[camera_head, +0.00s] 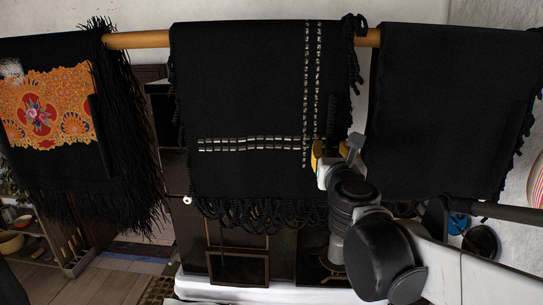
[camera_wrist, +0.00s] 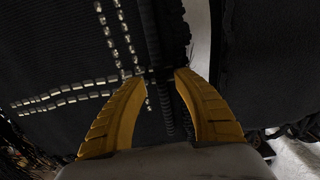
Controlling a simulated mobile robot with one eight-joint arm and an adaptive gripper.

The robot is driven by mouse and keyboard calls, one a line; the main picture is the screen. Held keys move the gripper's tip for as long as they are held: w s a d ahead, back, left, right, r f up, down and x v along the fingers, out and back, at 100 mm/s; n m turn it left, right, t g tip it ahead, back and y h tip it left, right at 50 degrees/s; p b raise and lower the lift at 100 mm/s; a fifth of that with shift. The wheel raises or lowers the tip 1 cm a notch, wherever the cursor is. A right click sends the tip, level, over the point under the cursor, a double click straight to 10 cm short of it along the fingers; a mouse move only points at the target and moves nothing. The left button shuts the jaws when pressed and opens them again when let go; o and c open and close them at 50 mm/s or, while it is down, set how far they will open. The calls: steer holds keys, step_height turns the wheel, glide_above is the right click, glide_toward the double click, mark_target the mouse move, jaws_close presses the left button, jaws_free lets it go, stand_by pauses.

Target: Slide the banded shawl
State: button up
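The banded shawl (camera_head: 240,95) is black with silver bands crossing near its lower right and a knotted fringe. It hangs from a wooden rod (camera_head: 150,39) in the middle of the head view. In the wrist view its cloth (camera_wrist: 55,60) fills the left side. A dark upright bar (camera_head: 333,115) lies along the shawl's right part; it also shows in the wrist view (camera_wrist: 155,45). My gripper (camera_head: 335,148) is at the shawl's lower right, in front of the bar's lower end. Its yellow fingers (camera_wrist: 162,76) are apart, with the bar seen between them; contact cannot be told.
A black shawl with an orange floral panel (camera_head: 50,105) hangs to the left, and a plain black shawl (camera_head: 445,105) to the right, with a narrow gap beside the banded one. Behind and below are dark framed panels (camera_head: 238,268) and a white ledge (camera_head: 200,287).

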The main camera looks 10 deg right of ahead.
steer(key=v, duration=0.8)
steer(key=shift+s, duration=0.25)
steer(key=shift+r, duration=0.1)
steer(key=s+d+f+m+g+b, duration=0.1)
steer(key=s+f+m+g+b, duration=0.2)
steer(key=f+m+b, duration=1.1)
steer(key=s+d+f+m+g+b, duration=0.1)
steer(key=s+f+m+g+b, duration=0.45)
steer(key=f, duration=1.55)
steer(key=s+a+f+m+y+b, duration=0.2)
steer(key=a+f+m+b, duration=0.1)
steer(key=f+b, duration=0.3)
steer(key=s+a+f+m+g+y+b, duration=0.1)
steer(key=f+m+b, duration=0.4)
steer(key=f, duration=0.6)
steer(key=s+a+f+m+y+b, duration=0.2)
steer(key=s+a+f+m+b, duration=0.1)
steer(key=a+f+m+b, duration=0.2)
step_height(320, 180, down, 3)
steer(key=shift+s+a+f+g+y+b, duration=0.2)
steer(key=shift+a+g+y+b, duration=0.2)
steer(key=shift+b, duration=0.55)
